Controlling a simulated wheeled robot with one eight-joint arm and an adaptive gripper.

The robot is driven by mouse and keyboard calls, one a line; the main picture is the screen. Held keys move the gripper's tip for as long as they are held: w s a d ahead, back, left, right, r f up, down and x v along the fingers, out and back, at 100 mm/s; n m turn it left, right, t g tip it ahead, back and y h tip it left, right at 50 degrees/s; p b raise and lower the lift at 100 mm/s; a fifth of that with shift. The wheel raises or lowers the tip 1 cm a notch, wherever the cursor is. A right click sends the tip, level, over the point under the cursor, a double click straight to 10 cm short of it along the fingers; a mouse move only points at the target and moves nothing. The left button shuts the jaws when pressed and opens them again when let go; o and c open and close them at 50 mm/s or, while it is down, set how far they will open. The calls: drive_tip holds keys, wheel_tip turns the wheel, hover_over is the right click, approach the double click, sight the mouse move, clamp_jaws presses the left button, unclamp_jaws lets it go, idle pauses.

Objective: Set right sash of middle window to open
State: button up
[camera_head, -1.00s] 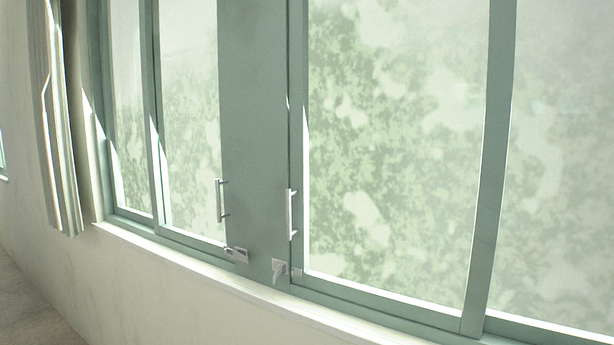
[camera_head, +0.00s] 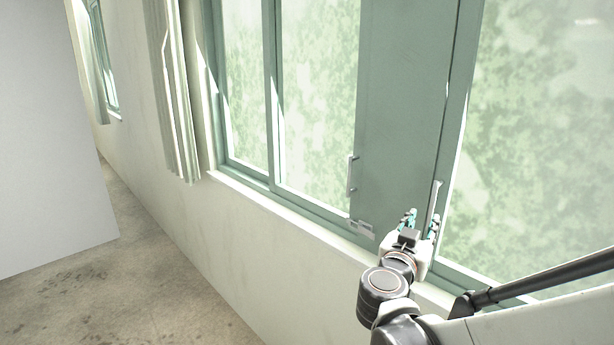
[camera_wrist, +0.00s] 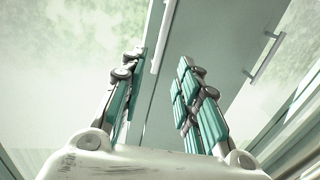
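The window has a green frame (camera_head: 270,100) with a broad flat green panel (camera_head: 400,110) between glass panes. One upright pale bar handle (camera_head: 351,175) is at the panel's left edge. A second bar handle (camera_head: 436,203) stands at the right edge, beside the right-hand glass. My gripper (camera_head: 421,219) is just in front of this second handle. In the wrist view my gripper (camera_wrist: 160,64) has its two fingers spread apart, and this handle (camera_wrist: 164,36) shows between their tips. Contact cannot be told. The other handle (camera_wrist: 265,55) is off to the right there.
A small metal latch (camera_head: 362,227) sits low on the panel's left side. A white sill (camera_head: 285,215) runs beneath the window. A curtain (camera_head: 178,100) hangs at the left, and a plain pale upright surface (camera_head: 45,140) stands at far left. Bare floor (camera_head: 165,290) lies below.

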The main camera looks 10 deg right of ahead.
sight(432, 202)
drive_tip(key=x, duration=0.9)
drive_tip(key=b+x, duration=0.1)
drive_tip(key=x, duration=0.3)
drive_tip(key=shift+w+d+r, duration=0.2)
drive_tip(key=shift+w+r, duration=0.1)
drive_tip(key=shift+w, duration=0.05)
drive_tip(key=shift+c, duration=0.2)
clamp_jaws()
